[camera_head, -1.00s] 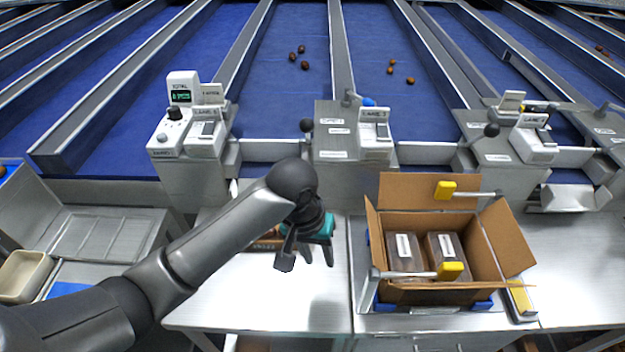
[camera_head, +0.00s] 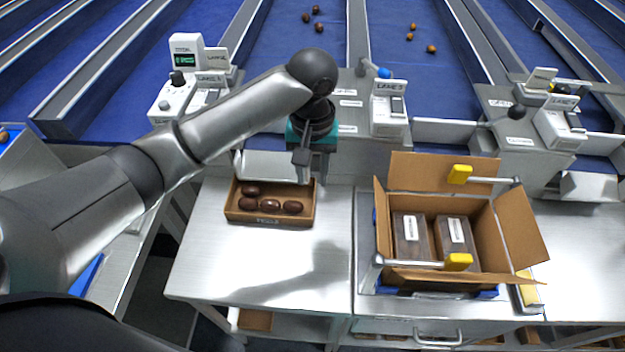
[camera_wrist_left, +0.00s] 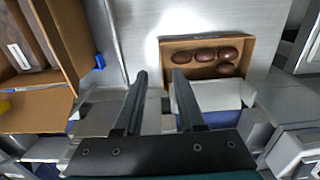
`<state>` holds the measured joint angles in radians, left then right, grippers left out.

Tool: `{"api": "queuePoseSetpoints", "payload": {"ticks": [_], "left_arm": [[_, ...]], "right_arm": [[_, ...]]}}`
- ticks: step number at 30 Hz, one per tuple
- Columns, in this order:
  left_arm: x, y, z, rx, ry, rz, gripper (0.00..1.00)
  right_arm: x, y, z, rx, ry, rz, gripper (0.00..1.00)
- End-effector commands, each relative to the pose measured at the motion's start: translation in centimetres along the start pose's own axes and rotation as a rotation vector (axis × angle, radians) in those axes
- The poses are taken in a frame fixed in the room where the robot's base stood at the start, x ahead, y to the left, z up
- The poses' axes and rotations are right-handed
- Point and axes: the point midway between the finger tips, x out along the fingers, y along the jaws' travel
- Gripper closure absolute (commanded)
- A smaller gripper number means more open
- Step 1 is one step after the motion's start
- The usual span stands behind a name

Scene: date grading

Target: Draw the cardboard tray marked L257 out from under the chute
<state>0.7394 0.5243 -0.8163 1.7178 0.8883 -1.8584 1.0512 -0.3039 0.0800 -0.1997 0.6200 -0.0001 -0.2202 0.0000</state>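The cardboard tray (camera_head: 243,215) is a shallow brown open box holding several dark dates, on the metal bench. Its front wall carries a printed label too small to read surely. The tray's back edge lies at the white chute lip (camera_head: 272,165), with most of the tray in front of it. It also shows in the left wrist view (camera_wrist_left: 208,40), beyond the chute lip (camera_wrist_left: 215,96). My left gripper (camera_head: 301,172) is above the tray's back right corner, fingers pointing down. In the left wrist view the fingers (camera_wrist_left: 160,76) are apart with nothing between them. My right gripper is not in view.
An open carton (camera_head: 393,268) with two dark packs stands to the right, with yellow-ended clamp handles around it. Grey lane housings and blue lanes (camera_head: 300,45) rise behind the bench. The bench surface (camera_head: 235,265) in front of the tray is clear.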

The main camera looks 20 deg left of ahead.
Motion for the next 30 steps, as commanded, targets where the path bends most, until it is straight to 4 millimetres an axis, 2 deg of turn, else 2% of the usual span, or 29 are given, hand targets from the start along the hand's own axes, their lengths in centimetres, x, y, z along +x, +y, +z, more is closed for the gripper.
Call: {"api": "queuePoseSetpoints", "payload": {"ticks": [5, 21, 25, 30], "left_arm": [[2.1, -0.1, 0.1, 0.000, -0.004, -0.003, 0.61], [12.4, -0.1, 0.1, 0.000, -0.002, -0.002, 0.61], [14.0, 0.0, 0.1, 0.001, -0.001, -0.001, 0.61], [15.0, 0.0, 0.1, 0.003, 0.000, -0.001, 0.61]], "right_arm": [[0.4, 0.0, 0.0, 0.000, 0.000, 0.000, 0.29], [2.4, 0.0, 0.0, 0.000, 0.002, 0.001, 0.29], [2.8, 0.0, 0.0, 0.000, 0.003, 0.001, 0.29], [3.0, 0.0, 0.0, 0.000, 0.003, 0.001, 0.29]]}}
